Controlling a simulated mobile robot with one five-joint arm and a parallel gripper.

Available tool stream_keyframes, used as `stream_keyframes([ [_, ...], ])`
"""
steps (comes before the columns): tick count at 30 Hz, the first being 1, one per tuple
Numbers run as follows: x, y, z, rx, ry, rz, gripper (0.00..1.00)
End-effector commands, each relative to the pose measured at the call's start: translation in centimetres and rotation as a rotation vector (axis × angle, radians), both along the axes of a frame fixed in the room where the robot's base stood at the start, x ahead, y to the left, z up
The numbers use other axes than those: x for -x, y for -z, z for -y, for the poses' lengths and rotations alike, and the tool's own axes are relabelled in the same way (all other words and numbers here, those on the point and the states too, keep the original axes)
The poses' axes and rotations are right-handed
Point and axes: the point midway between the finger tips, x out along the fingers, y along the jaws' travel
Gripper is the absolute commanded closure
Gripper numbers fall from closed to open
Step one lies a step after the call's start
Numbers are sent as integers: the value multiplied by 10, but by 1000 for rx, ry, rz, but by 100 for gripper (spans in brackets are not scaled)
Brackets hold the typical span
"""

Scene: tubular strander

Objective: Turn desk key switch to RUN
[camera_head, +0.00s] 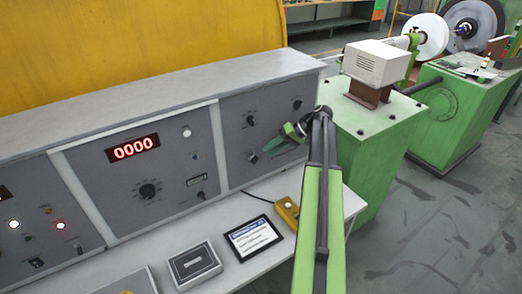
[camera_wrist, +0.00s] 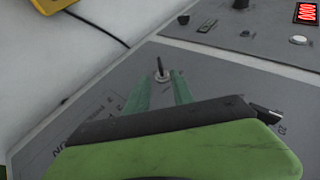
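The desk key switch appears in the wrist view as a small dark upright key or lever in a silver ring (camera_wrist: 162,74) on the grey panel. My gripper (camera_wrist: 163,82) has its two teal fingers apart, one on each side of this switch near the tips. I cannot tell whether either finger touches it. In the head view my gripper (camera_head: 267,147) reaches the right-hand panel of the desk (camera_head: 233,138), close to a dark control (camera_head: 253,157) at its lower left. Panel lettering near the switch is partly hidden by my gripper.
Two dark knobs (camera_head: 251,120) (camera_head: 297,104) sit on the same panel. A red display reading 0000 (camera_head: 133,148) is on the middle panel. A tablet (camera_head: 253,238) and a yellow pendant box (camera_head: 287,212) lie on the desk below. A green machine base (camera_head: 375,130) stands right.

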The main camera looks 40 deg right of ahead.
Motion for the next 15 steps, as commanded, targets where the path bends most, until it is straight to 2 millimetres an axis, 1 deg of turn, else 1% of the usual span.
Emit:
stream_keyframes([
  [1,6,-20,11,-1,2,-1,71],
  [6,26,-49,40,-1,1,-1,71],
  [10,37,-62,56,0,1,-1,71],
  [15,44,-68,65,-1,-1,0,71],
])
